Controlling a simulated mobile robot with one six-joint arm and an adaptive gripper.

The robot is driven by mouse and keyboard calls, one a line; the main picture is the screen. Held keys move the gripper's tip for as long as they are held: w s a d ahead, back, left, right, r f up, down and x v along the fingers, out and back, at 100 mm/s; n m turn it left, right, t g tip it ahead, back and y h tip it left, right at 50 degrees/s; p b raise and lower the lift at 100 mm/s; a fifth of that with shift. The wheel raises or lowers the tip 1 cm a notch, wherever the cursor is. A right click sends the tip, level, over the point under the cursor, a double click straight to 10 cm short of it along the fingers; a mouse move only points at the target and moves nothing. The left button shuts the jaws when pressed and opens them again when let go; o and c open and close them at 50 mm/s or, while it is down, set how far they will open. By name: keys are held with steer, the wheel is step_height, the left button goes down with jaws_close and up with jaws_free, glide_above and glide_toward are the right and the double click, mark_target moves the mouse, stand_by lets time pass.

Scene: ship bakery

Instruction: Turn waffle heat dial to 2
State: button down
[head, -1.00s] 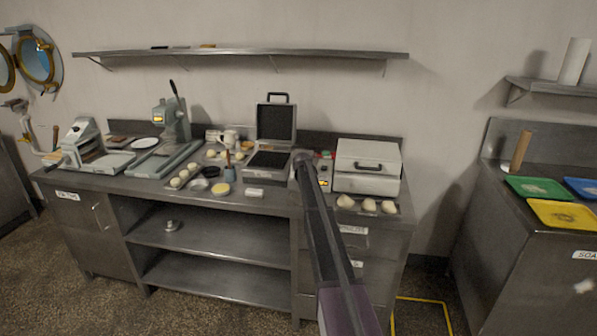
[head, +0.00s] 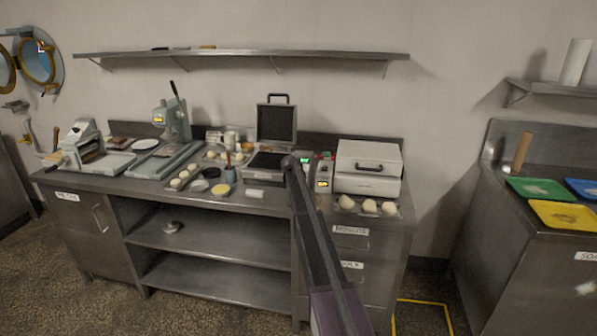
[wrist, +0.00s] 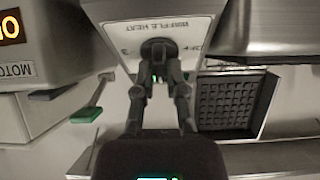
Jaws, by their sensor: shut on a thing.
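The waffle heat dial (wrist: 158,48) is a dark round knob on a pale panel (wrist: 190,30) lettered WAFFLE HEAT, upside down in the wrist view. A 3 and OFF show on the panel; the dial's pointer cannot be made out. My gripper (wrist: 161,72) is shut on the dial, with a finger on each side. The open waffle iron (head: 276,124) stands on the counter in the head view, and its dark grid plate (wrist: 228,104) shows in the wrist view. My arm hides the dial in the head view.
A small box with an orange display (head: 323,172) stands just right of my arm's end. A closed pale appliance (head: 368,166) stands further right, with dough balls (head: 368,206) in front. Several dough pieces and small dishes lie left of the waffle iron.

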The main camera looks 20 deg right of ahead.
steer(key=m, duration=0.3)
steer(key=m+g+h, duration=0.1)
steer(key=m, duration=0.2)
steer(key=shift+w+g, duration=0.2)
steer(key=shift+g, duration=0.1)
steer(key=shift+m+h, duration=0.3)
steer(key=c, duration=0.7)
jaws_free()
steer(key=shift+s, duration=0.1)
steer(key=shift+n, duration=0.5)
